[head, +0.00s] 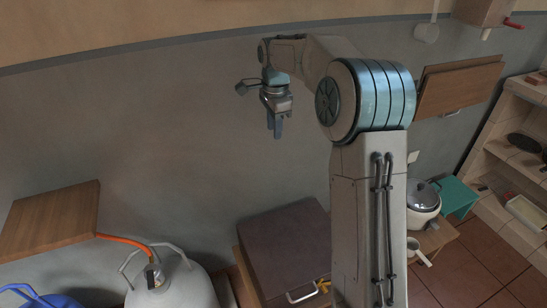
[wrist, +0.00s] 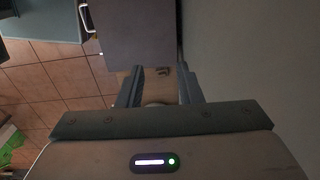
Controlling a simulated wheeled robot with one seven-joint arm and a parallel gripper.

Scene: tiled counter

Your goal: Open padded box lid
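The padded box (head: 285,245) is dark brown with a flat top that looks shut. It stands on a wooden surface below my arm, and my arm column hides its right part. A silver handle (head: 302,295) sits at its near edge. My gripper (head: 277,134) points down high above the box, touching nothing. In the wrist view the box top (wrist: 140,32) shows as a grey-purple panel, with the pale handle (wrist: 86,20) at its left edge. The two fingers of my gripper (wrist: 159,88) are spread apart, with no held object visible between them.
A large pale gas cylinder (head: 180,285) with an orange hose stands at lower left, beside a wooden shelf (head: 50,220). A rice cooker (head: 422,200) and a tiled shelf unit (head: 515,150) are at right. The grey wall behind my gripper is bare.

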